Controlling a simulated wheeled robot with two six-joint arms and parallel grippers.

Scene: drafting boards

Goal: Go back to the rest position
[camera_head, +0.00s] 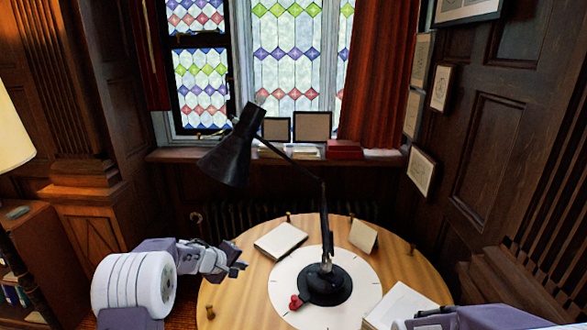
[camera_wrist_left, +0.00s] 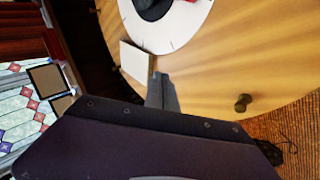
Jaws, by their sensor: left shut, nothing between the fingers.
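My left gripper (camera_head: 236,267) is in the head view at the left edge of the round table (camera_head: 232,307). It is shut and empty, with its fingertips pointing right. Its fingers (camera_wrist_left: 162,94) also show in the left wrist view, close together above the wood. My right arm shows only in part at the lower right of the head view, and its fingers are not visible. A black desk lamp (camera_head: 230,152) stands on a white disc (camera_head: 363,294) at the table's middle. A small red object (camera_head: 296,302) lies at the lamp base.
A book (camera_head: 280,241) lies right of my left gripper, and another white book (camera_head: 399,304) lies near my right arm. A small card (camera_head: 363,236) stands at the back. Small pegs (camera_head: 210,312) sit around the table rim. A window sill (camera_head: 180,155) with frames is behind.

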